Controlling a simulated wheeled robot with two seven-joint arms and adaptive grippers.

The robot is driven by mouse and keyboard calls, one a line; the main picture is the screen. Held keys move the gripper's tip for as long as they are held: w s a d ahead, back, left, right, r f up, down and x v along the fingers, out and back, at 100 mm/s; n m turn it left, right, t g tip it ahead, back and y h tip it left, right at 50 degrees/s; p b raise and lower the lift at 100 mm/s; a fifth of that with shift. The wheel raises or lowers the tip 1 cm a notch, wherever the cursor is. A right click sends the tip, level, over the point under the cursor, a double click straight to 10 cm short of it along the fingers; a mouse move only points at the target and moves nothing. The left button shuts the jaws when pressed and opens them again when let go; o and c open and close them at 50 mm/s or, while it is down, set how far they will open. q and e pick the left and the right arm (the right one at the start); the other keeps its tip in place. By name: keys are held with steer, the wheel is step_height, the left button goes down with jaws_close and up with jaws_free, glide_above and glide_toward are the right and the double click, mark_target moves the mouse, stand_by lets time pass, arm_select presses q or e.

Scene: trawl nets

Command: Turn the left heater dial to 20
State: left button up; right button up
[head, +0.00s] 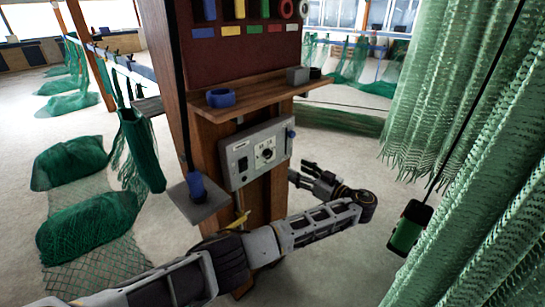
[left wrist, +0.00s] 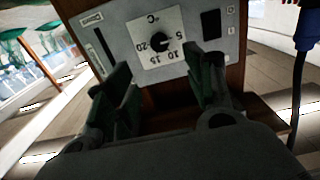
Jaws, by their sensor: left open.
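The heater control panel (head: 240,166) is a grey plate on the wooden post, with a white dial plate and a round dark dial (head: 267,154). In the left wrist view the panel (left wrist: 98,42) appears turned over, with the dial (left wrist: 160,41) inside a scale marked 5, 10, 15 and 20. A pale mark on the dial seems to face the 5 side; the exact setting is hard to read. My left gripper (head: 302,172) is open, to the right of the panel, its fingers (left wrist: 162,80) apart and short of the dial. My right gripper is out of view.
A wooden shelf (head: 265,94) with a blue roll (head: 221,98) juts out above the panel. A grey plate with a blue object (head: 196,186) is left of the post. Green netting (head: 450,90) hangs at the right; net heaps (head: 90,218) lie at the left.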

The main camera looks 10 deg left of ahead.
mark_target(270, 154)
arm_select(q)
steer(key=p+x, duration=0.2)
steer(key=x, duration=0.9)
steer(key=shift+w+a+r, duration=0.1)
steer(key=shift+w+a, duration=0.1)
steer(key=shift+a, duration=0.1)
steer(key=shift+p+x, duration=0.4)
steer(key=shift+x, duration=0.5)
steer(key=c, duration=1)
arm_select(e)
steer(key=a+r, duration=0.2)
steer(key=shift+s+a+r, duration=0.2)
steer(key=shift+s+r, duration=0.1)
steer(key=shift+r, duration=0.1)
